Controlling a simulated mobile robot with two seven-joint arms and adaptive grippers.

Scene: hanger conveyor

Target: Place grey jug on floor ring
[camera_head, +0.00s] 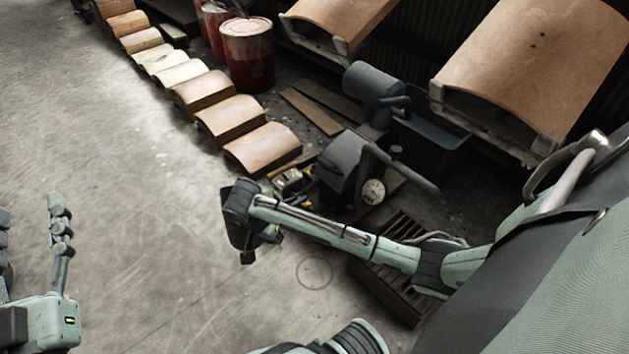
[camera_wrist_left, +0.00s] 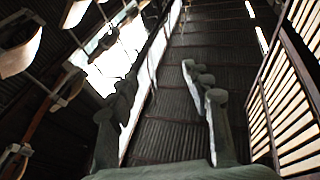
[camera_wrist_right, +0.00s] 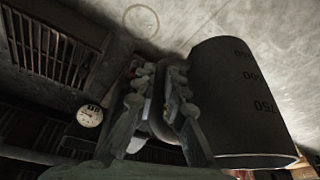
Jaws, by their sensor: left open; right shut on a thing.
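The grey jug (camera_wrist_right: 240,105) is a dark cylinder with printed volume marks in the right wrist view. My right gripper (camera_wrist_right: 162,78) is shut on its handle, beside the body; the fingers partly hide the handle. The jug appears tilted in that view. In the head view my right arm reaches leftward over the floor, and I cannot make out the jug clearly there. The floor ring (camera_head: 315,272) is a thin dark circle on bare concrete, below my right forearm; it also shows in the right wrist view (camera_wrist_right: 141,21). My left gripper (camera_wrist_left: 158,50) is open, empty and points upward.
A slatted grate (camera_head: 385,290) lies just right of the ring. Machinery with a round gauge (camera_head: 373,191) and a yellow-black item (camera_head: 290,182) stand behind my right arm. Curved tan panels (camera_head: 262,150) line the floor near a red drum (camera_head: 247,55). The floor at left is clear.

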